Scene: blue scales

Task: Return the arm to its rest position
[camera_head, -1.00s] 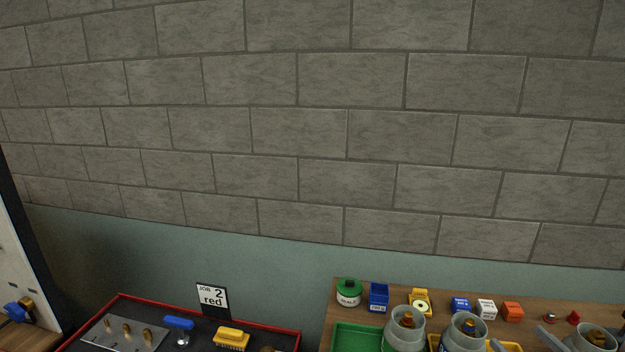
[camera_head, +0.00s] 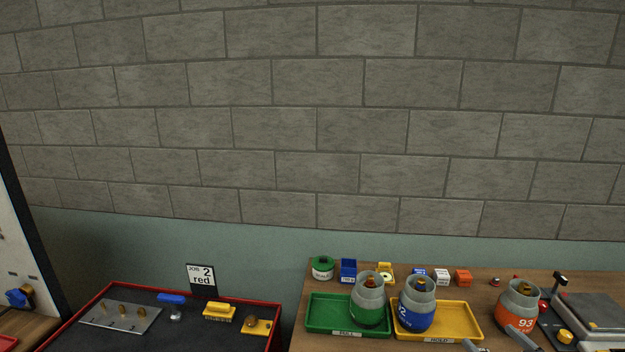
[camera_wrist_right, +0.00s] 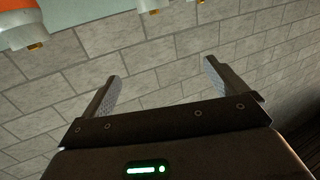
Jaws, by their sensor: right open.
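My right gripper (camera_head: 498,342) shows only by its fingertips at the bottom edge of the head view, in front of the bench. In the right wrist view my right gripper (camera_wrist_right: 161,72) is open, with nothing between its fingers and the block wall behind them. The orange cylinder marked 93 (camera_head: 522,322) stands upright on the bench, just beyond the right fingertip in the picture; I cannot tell the gap. The rest of the right arm is hidden below the frame. My left gripper is not in view.
A green cylinder (camera_head: 366,312) stands in the green tray (camera_head: 322,315), and a blue cylinder (camera_head: 416,319) in the yellow tray (camera_head: 462,314). A scale (camera_head: 598,311) stands at the right. A red-rimmed dark tray (camera_head: 200,340) holds tools at the left. Small boxes line the back.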

